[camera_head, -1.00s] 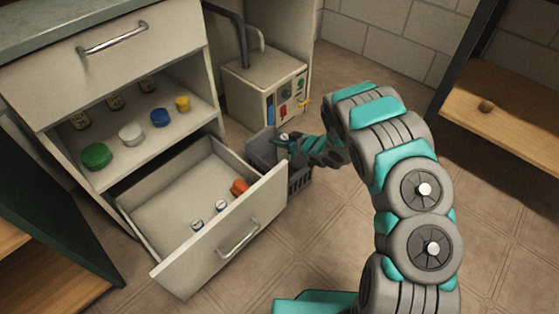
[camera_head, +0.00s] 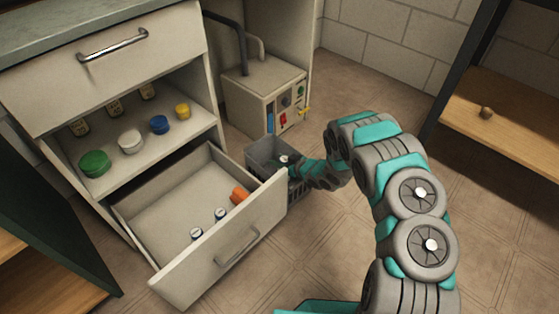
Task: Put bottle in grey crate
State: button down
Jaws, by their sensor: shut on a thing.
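The grey crate (camera_head: 258,150) stands on the floor behind the open drawer's front, partly hidden by the drawer. My gripper (camera_head: 291,164) is low at the crate's opening, at its right side. It is shut on a small bottle (camera_head: 284,159), of which only the pale top shows. The rest of the bottle is hidden by the gripper and the crate. I cannot tell whether the bottle touches the crate's floor.
The open drawer (camera_head: 237,246) holds two small white-capped vials and an orange object (camera_head: 239,194). A boxy machine (camera_head: 262,95) stands behind the crate. The shelf above holds several colored lids and bottles. A wooden shelf (camera_head: 515,115) is at right; floor between is clear.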

jog(key=shift+f, duration=0.4)
jog(key=shift+f, duration=0.15)
jog(key=shift+c, duration=1.9)
grip_release()
